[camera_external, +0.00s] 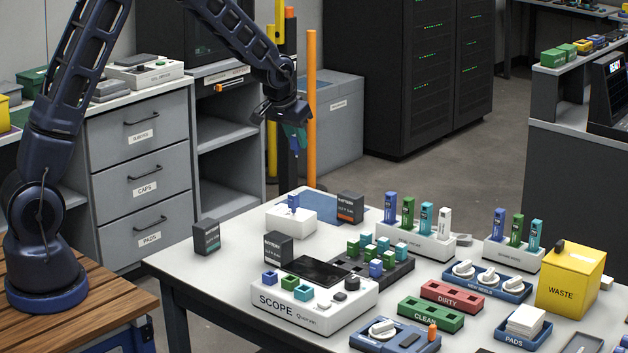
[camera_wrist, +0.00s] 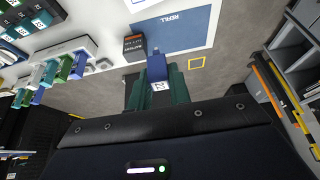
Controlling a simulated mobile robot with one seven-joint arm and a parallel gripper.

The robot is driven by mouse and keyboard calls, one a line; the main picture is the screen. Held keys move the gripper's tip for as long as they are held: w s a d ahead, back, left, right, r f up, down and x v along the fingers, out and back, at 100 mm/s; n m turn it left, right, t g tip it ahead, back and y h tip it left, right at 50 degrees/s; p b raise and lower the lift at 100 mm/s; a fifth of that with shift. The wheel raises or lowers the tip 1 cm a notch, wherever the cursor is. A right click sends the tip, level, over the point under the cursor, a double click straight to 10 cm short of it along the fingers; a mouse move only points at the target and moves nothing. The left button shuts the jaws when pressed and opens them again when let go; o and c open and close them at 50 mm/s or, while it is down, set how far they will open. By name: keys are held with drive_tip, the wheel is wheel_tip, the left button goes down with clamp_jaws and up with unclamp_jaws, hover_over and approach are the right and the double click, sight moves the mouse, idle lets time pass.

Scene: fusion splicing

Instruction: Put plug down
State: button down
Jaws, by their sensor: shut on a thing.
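My gripper (camera_wrist: 157,88) shows in the wrist view with green fingers shut on a blue plug-like piece (camera_wrist: 156,68) with a white label. In the external view my gripper (camera_external: 295,138) hangs in the air beyond the far left edge of the white table (camera_external: 190,265), above the level of its top. A blue mat (camera_external: 325,208) lies at the table's far end; in the wrist view this mat (camera_wrist: 185,30) reads REFILL and looks bare where visible.
A white block (camera_external: 291,222) with a blue piece upright in it and a black battery (camera_external: 350,208) stand near the mat. Racks of coloured pieces (camera_external: 415,240), the SCOPE unit (camera_external: 310,305) and a yellow WASTE bin (camera_external: 570,285) fill the table. An orange post (camera_external: 311,110) stands behind my gripper.

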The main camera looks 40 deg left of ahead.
wheel_tip(320, 180, down, 14)
idle(0.6)
drive_tip(key=c, duration=1.3)
unclamp_jaws()
